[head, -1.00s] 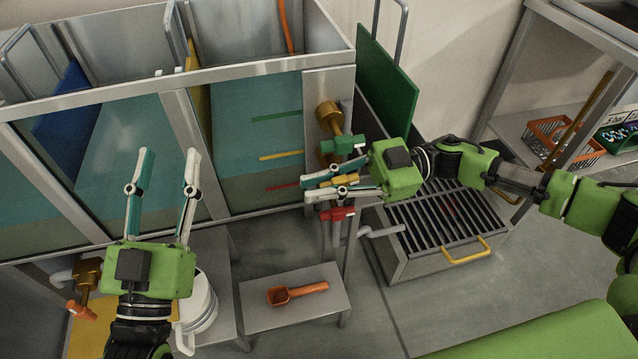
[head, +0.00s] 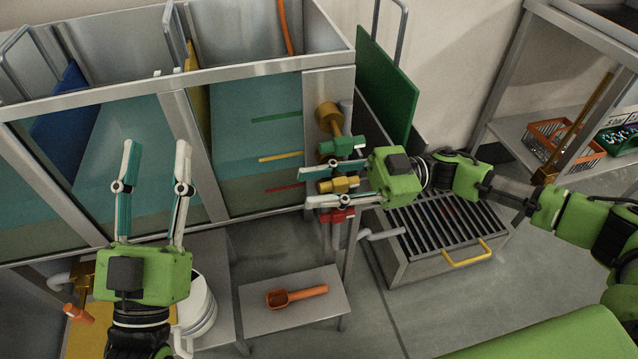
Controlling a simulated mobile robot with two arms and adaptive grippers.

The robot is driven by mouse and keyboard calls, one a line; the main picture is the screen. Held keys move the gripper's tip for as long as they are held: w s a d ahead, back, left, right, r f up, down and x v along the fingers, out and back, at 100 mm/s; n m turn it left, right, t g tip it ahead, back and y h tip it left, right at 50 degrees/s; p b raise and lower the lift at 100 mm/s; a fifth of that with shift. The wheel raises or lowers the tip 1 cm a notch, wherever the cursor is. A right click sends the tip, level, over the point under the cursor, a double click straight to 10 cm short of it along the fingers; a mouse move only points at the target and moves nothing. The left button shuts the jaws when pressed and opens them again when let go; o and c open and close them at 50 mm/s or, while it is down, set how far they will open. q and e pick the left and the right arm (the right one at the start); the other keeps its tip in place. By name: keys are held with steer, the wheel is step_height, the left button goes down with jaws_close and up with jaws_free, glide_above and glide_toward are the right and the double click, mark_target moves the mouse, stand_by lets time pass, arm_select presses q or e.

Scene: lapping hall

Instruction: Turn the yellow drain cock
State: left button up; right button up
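The yellow drain cock (head: 340,185) sits on the tank's right-hand end post, between a green cock (head: 343,146) above and a red cock (head: 342,215) below. My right gripper (head: 305,187) points left at the yellow cock. Its fingers are apart, one above and one below the yellow handle, with a visible gap. The lower finger partly covers the red cock. I cannot tell whether either finger touches a cock. My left gripper (head: 156,147) is open and empty in front of the tank glass, far to the left of the cocks.
The glass-fronted tank (head: 262,80) fills the upper left. A grated drain box (head: 398,268) with a yellow handle stands right of the cocks. A low stand (head: 328,308) holds an orange scoop (head: 297,296). A green board (head: 385,85) rises behind the cocks.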

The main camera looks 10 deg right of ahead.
steer(key=shift+d, duration=0.1)
steer(key=d+f, duration=0.1)
steer(key=d, duration=1)
steer(key=shift+w+d+f, duration=0.3)
steer(key=shift+w+d, duration=0.05)
steer(key=shift+d, duration=0.05)
